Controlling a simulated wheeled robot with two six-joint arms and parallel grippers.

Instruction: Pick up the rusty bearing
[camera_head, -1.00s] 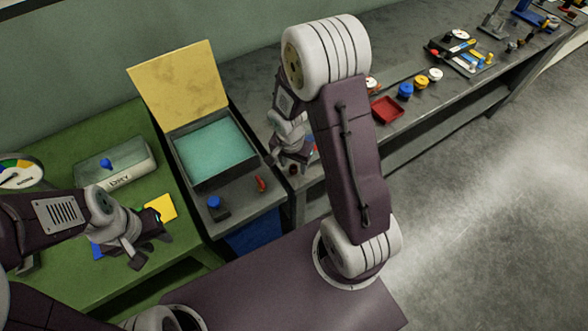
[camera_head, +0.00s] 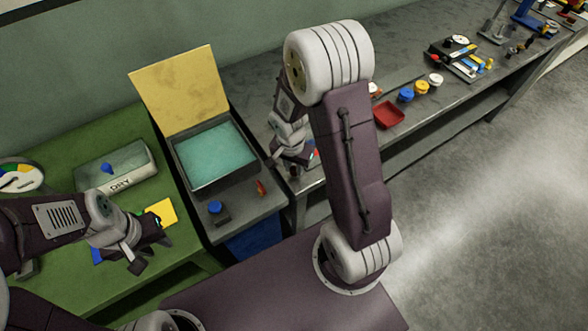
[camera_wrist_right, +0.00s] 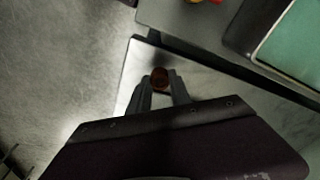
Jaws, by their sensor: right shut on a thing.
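The rusty bearing (camera_wrist_right: 160,79) is a small reddish-brown ring between the two dark fingers of my right gripper (camera_wrist_right: 163,84) in the right wrist view. The fingers are shut on it, one on each side. In the head view my right gripper (camera_head: 295,160) is over the near left end of the grey bench, with the small dark brown bearing (camera_head: 294,171) at its tips. My left gripper (camera_head: 150,254) is open and empty above the green table, near a yellow square.
A tray of teal liquid (camera_head: 180,172) with a raised yellow lid stands left of my right gripper. A blue-topped piece (camera_head: 216,208) and a small red item (camera_head: 261,188) lie in front of it. A red tray (camera_head: 388,114) and several coloured spools stand along the bench.

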